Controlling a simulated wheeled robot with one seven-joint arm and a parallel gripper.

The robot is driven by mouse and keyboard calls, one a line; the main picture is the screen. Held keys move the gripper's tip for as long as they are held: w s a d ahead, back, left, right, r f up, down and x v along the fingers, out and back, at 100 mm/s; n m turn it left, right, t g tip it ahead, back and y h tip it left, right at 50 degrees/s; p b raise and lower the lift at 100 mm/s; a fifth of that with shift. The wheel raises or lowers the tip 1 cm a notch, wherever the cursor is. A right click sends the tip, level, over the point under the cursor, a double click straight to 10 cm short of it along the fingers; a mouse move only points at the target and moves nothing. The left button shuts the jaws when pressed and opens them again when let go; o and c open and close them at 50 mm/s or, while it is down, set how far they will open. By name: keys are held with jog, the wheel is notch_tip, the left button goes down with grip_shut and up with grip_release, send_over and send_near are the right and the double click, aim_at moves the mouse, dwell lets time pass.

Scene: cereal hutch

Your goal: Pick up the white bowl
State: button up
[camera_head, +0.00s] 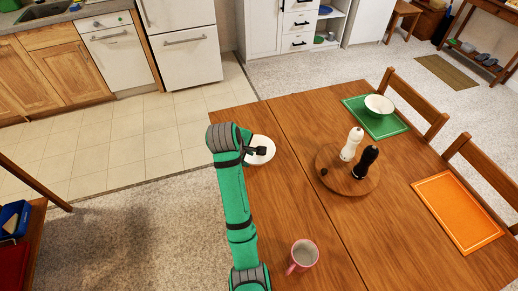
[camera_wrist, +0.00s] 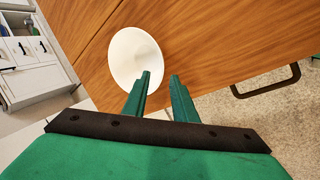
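A white bowl (camera_head: 266,142) stands at the far left edge of the wooden table (camera_head: 300,215), partly hidden by my gripper (camera_head: 260,150). In the wrist view the white bowl (camera_wrist: 128,55) lies just beyond the fingertips, mostly to the left. My gripper (camera_wrist: 160,76) is open, with a clear gap between its two green fingers. The left fingertip overlaps the bowl's lower right part in the picture; I cannot tell whether it touches. A second white bowl (camera_head: 378,103) sits on a green placemat (camera_head: 388,125) at the back right.
A round wooden board (camera_head: 335,182) holds a white mill (camera_head: 352,144) and a black mill (camera_head: 365,162). A pink-rimmed mug (camera_head: 303,255) stands near the front. An orange placemat (camera_head: 455,212) lies at the right, by two chairs. Kitchen cabinets stand beyond the table.

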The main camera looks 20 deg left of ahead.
jog(key=x, duration=0.4)
jog(key=shift+w+f, duration=0.3)
jog(key=shift+s+x, duration=0.15)
jog(key=shift+x, duration=1)
jog(key=shift+s+x, duration=0.15)
jog(key=shift+x, duration=1)
jog(key=shift+a+f, duration=0.15)
jog(key=shift+f, duration=0.05)
jog(key=shift+a, duration=0.1)
grip_shut()
